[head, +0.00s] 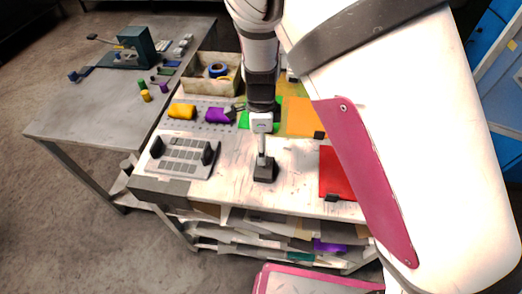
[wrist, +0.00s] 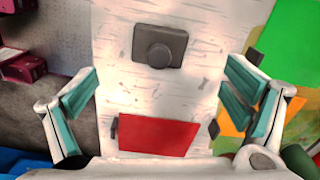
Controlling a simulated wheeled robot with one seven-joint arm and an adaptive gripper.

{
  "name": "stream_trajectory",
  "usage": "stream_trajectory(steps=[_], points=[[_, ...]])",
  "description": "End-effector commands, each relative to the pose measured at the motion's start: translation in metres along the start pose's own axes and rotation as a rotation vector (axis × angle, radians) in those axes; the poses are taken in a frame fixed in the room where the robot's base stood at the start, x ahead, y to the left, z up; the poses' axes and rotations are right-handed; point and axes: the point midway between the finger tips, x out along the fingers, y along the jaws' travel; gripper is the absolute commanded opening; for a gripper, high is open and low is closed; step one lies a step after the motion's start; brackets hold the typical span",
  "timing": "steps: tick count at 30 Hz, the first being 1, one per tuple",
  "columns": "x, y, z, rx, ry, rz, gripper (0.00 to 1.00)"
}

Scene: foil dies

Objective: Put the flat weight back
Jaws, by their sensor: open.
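A dark grey flat block with a round knob, seemingly the flat weight (wrist: 146,38), lies on the pale bench top (wrist: 200,85). In the head view, the weight (head: 266,174) sits near the bench's front edge. My gripper (head: 263,148) hangs just above it there, seen edge-on. In the wrist view, my gripper (wrist: 162,72) has its teal-padded fingers spread wide with nothing between them. The weight is ahead, between the finger lines in the picture. The head view does not show clearly whether a finger touches it.
A red sheet (head: 338,170) lies to the right, with small dark pieces at its edges. Orange (head: 300,116) and green (wrist: 291,40) sheets lie behind. A grey slotted rack (head: 182,157), yellow (head: 182,111) and purple (head: 218,115) rolls, and a bin (head: 196,82) stand left.

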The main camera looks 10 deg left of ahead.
Motion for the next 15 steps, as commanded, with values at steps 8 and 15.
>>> stream_trajectory(steps=[8,15], points=[[-0.009,0.0,0.0,0.0,0.0,0.0,0.94],[-0.027,0.0,-0.009,-0.033,-0.027,-0.008,0.94]])
